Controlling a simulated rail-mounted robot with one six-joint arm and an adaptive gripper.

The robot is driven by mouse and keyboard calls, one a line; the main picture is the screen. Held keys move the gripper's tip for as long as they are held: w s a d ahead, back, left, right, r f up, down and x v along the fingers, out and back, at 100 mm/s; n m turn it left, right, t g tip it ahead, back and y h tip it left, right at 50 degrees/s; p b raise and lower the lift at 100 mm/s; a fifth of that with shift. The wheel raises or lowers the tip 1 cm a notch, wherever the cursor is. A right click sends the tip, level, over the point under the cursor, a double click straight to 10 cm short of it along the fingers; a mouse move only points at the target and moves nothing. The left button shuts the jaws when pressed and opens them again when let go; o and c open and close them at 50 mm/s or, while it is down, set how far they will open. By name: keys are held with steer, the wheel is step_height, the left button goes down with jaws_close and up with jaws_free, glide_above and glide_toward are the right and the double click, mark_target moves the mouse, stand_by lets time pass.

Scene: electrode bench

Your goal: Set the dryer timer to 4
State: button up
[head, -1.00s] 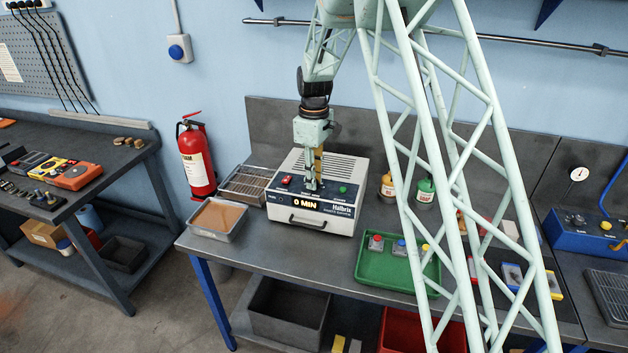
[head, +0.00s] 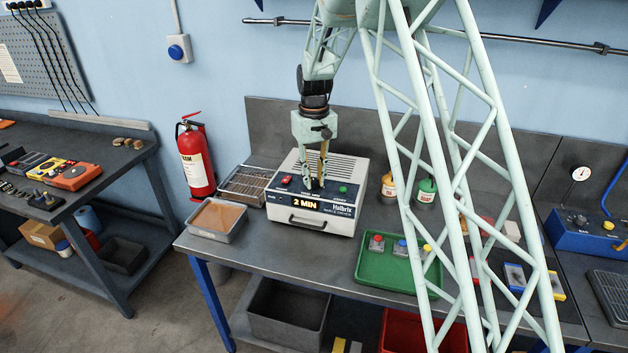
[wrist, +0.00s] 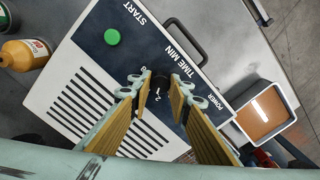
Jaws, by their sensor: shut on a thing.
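The dryer (head: 313,214) is a white box with a dark top strip, a front handle and a lit display (head: 305,202) that reads "2 MIN". Its black timer knob (wrist: 160,87) sits by the "TIME MIN" label in the wrist view, with the green start button (wrist: 112,37) to its left. My gripper (head: 314,184) points down over the dryer's top. In the wrist view my gripper (wrist: 158,88) is shut on the timer knob, one finger on each side. The fingers partly hide the knob.
The red power switch (head: 286,180) is left of my gripper on the dryer. A tray of brown material (head: 218,236) stands left of the dryer, a wire-rack tray (head: 240,197) behind it. A green tray (head: 372,274) and bottles (head: 388,187) are to the right.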

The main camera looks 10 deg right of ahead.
mark_target(314, 181)
steer(key=shift+m, duration=2.5)
steer(key=o, duration=0.9)
step_height(314, 181, up, 12)
steer(key=shift+s+r, duration=0.1)
